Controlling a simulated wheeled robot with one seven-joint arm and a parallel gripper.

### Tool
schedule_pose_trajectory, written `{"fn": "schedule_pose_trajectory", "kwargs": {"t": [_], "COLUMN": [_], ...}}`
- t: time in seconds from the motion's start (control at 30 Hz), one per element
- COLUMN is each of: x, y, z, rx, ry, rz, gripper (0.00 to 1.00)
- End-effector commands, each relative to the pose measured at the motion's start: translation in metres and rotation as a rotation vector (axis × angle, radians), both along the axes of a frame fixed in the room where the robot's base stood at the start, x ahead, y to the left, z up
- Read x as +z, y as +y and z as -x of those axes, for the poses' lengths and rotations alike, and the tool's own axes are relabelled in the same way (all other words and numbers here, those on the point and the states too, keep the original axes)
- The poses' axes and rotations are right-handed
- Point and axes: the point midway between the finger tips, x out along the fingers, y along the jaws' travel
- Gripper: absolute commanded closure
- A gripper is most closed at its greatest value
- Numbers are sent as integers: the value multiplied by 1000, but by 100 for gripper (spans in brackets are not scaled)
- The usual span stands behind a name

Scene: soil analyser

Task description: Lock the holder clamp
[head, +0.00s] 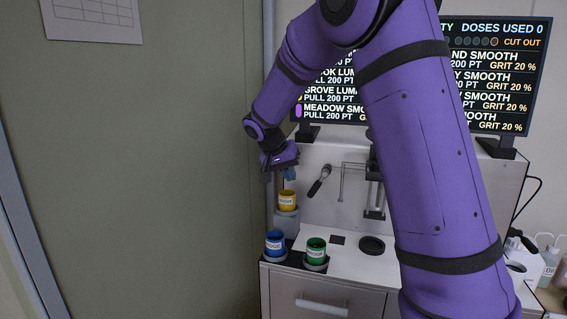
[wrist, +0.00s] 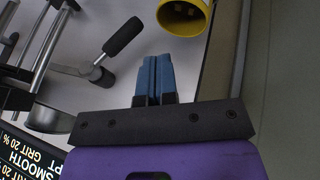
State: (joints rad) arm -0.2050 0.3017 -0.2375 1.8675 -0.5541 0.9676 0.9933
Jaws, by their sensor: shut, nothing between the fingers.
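A lever with a black grip (head: 315,188) and a metal pivot is mounted on the pale back panel of the analyser, and looks like the clamp handle. It slants, with the grip at lower left in the head view. In the wrist view the grip (wrist: 123,37) lies left of my gripper's fingers, apart from them. My gripper (head: 289,175) is above the yellow cup (head: 287,200), left of the lever. Its blue fingers (wrist: 157,62) are together and empty. The yellow cup also shows at the top of the wrist view (wrist: 184,14). I cannot tell whether the clamp is locked.
A metal frame with rods (head: 374,200) stands right of the lever. A blue cup (head: 275,243) and a green cup (head: 316,251) stand on the front counter, beside a dark round dish (head: 371,245). A screen (head: 500,75) is above. A greenish wall panel (head: 190,150) closes the left side.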

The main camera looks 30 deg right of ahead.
Motion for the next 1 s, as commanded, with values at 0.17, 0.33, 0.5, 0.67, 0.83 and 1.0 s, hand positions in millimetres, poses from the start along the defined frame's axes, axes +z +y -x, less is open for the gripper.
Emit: {"fn": "schedule_pose_trajectory", "kwargs": {"t": [0.17,0.33,0.5,0.67,0.83,1.0], "x": [-23,-32,-35,-36,-36,-40], "y": [-19,-33,-39,-39,-39,-40], "z": [4,14,17,18,18,19], "rx": [-2,-1,1,1,1,2], "ry": [1,1,0,0,0,47], "rz": [1,0,0,1,0,43], "gripper": [100,100,100,100,100,100]}}
